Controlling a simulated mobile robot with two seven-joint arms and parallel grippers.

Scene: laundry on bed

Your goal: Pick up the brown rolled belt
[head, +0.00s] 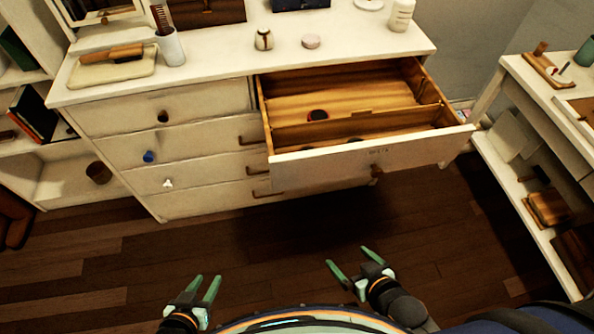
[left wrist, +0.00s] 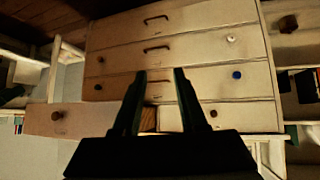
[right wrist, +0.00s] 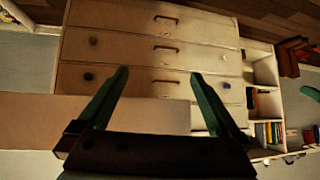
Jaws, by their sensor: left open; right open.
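A small dark brown round thing (head: 317,115), which looks like a rolled belt, lies in the open top drawer (head: 340,157), against its wooden divider. A second small dark shape (head: 355,139) shows in the front compartment, too small to identify. My left gripper (head: 208,283) is open and empty, low in front of the dresser. My right gripper (head: 350,258) is open and empty, in front of and below the open drawer. Both wrist views show spread fingers with nothing between them, at the left gripper (left wrist: 159,75) and right gripper (right wrist: 157,75). The drawer's inside is hidden there.
The white dresser (head: 200,102) carries a brush on a tray (head: 87,75), a cup (head: 170,47), a jar (head: 264,39) and a bottle (head: 401,14). A brown roundish object (head: 98,172) sits on the left shelf. A side table (head: 530,95) stands right. Floor between is clear.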

